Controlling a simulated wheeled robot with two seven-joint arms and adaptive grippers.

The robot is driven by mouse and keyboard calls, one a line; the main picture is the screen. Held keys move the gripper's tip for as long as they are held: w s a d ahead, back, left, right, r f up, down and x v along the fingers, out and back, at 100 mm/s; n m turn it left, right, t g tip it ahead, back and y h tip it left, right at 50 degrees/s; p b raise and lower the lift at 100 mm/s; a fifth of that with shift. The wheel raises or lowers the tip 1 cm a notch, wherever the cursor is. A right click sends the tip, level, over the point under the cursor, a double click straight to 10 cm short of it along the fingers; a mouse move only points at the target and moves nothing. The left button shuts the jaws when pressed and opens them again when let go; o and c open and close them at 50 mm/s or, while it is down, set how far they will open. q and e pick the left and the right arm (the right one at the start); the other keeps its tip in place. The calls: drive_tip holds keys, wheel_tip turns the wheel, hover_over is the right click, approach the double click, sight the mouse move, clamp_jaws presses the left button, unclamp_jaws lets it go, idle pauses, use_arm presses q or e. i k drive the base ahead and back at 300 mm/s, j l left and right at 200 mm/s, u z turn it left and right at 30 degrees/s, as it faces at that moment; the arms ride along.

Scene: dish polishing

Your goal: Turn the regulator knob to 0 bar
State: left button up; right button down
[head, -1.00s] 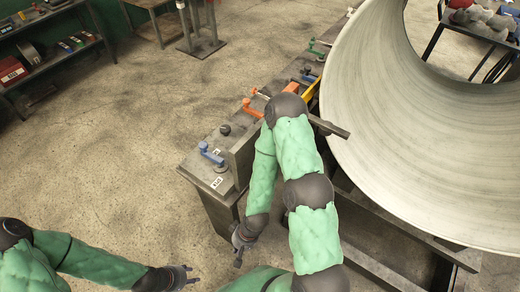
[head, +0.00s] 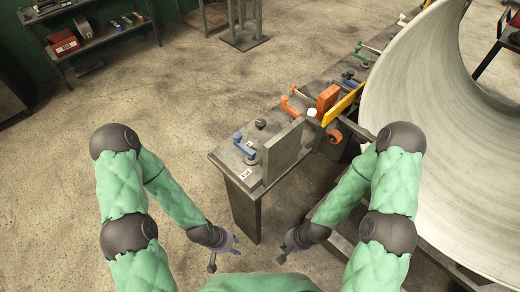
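A small dark round knob (head: 261,123) stands on the near end of the grey bench top, behind a blue lever handle (head: 243,144). No dial or pressure reading is legible, and I cannot tell for sure which fitting is the regulator knob. My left gripper (head: 224,258) is open and empty, low in front of the bench and left of its leg. My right gripper (head: 283,253) is low in front of the bench, to the right, with nothing seen in it; its finger gap is unclear. Both grippers are apart from the fittings.
An upright grey plate (head: 283,152) stands on the bench beside the blue handle. Orange (head: 289,106) and green (head: 364,55) handles lie farther along. A large pale drum (head: 440,130) fills the right side. Floor at left is open; a shelf (head: 95,38) stands far back.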

sight(261, 124)
drive_tip(key=k+l+u, duration=0.15)
drive_tip(key=l+u, duration=0.3)
drive_tip(key=k+l+u, duration=0.2)
drive_tip(key=l+u, duration=0.25)
drive_tip(key=k+l+u, duration=0.25)
drive_tip(key=u, duration=0.15)
